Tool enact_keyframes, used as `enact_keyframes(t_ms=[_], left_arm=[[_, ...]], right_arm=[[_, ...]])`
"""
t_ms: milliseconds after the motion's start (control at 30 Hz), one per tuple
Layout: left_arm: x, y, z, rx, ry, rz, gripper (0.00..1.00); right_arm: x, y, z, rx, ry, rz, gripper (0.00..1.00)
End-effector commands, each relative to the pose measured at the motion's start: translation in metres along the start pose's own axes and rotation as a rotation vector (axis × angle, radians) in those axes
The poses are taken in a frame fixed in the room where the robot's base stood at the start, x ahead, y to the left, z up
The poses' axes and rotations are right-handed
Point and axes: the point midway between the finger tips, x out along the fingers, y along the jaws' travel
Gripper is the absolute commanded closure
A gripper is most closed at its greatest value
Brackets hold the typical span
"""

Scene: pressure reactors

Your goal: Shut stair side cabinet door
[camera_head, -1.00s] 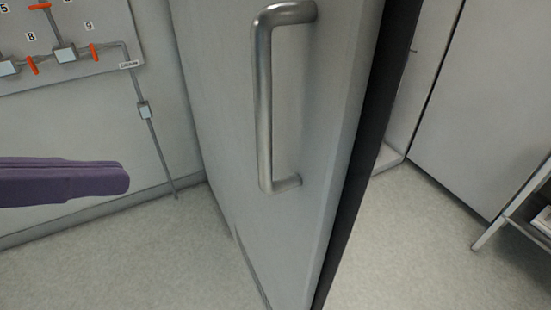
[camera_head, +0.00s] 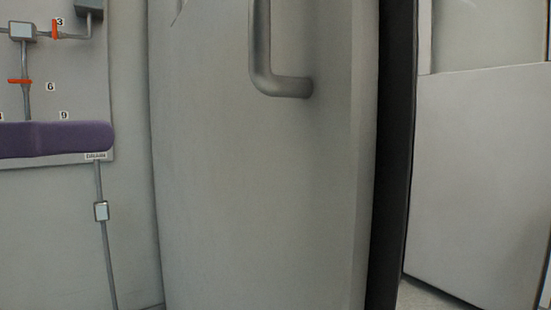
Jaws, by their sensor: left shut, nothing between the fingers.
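The grey cabinet door (camera_head: 240,190) stands open and fills the middle of the head view. Its metal bar handle (camera_head: 262,60) is near the top, with the upper part cut off. A dark edge strip (camera_head: 392,160) runs down the door's right side. My right gripper is not in view.
A wall panel (camera_head: 70,85) with pipes, orange valve levers and number labels is behind my left gripper. A thin pipe with a small box (camera_head: 101,211) runs down below it. A pale panel (camera_head: 480,180) stands right of the door, with a little floor (camera_head: 425,298) showing.

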Motion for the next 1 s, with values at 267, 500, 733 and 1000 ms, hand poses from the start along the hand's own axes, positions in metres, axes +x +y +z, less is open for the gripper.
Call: enact_keyframes(t_ms=[267, 500, 733, 1000], left_arm=[[0.050, 0.000, -0.006, 0.000, 0.006, 0.002, 1.00], [0.099, 0.001, -0.004, -0.001, 0.004, 0.001, 1.00], [0.126, 0.001, -0.001, -0.001, 0.000, 0.000, 1.00], [0.132, 0.001, 0.000, 0.001, -0.003, 0.000, 1.00]], right_arm=[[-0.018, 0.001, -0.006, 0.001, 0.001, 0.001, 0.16], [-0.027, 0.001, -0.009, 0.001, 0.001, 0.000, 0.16], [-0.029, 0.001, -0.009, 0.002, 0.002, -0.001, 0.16], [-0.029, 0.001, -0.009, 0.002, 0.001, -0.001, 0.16]])
